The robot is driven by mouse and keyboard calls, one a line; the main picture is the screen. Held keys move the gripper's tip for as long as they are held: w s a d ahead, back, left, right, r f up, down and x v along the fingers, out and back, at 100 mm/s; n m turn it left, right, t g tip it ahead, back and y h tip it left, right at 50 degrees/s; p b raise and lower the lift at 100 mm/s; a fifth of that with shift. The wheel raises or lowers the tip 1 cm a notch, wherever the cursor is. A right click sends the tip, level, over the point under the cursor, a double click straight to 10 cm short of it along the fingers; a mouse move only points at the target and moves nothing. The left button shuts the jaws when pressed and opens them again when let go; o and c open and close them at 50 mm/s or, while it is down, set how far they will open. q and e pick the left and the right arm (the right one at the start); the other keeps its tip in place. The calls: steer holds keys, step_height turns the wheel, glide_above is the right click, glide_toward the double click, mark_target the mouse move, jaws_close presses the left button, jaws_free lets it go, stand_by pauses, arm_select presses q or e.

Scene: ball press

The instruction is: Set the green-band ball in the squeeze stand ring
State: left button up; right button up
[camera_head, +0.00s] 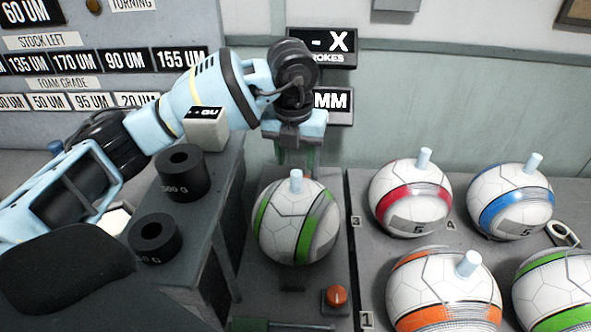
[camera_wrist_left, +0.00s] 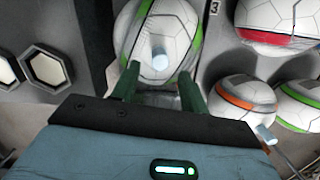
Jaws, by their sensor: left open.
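A white ball with green bands (camera_head: 296,222) sits at the squeeze stand (camera_head: 236,205), with a pale blue peg on top. It also shows in the left wrist view (camera_wrist_left: 172,30). The ring beneath it is hidden, so I cannot tell how it is seated. My left gripper (camera_head: 297,158) is open behind the ball in the head view. In the left wrist view its green fingers (camera_wrist_left: 158,72) are spread on either side of the peg, with nothing held between them. A second green-band ball (camera_head: 562,284) stands at the lower right. My right gripper is not in view.
Red (camera_head: 410,190), blue (camera_head: 510,200) and orange (camera_head: 443,285) banded balls stand on the right in numbered places. Two dark weights (camera_head: 181,173) sit on the ledge left of the ball. An orange button (camera_head: 336,296) is in front. Label signs hang behind.

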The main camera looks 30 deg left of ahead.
arm_select(q)
step_height(320, 180, up, 6)
steer(key=shift+s+r, duration=0.25)
steer(key=shift+s, duration=0.15)
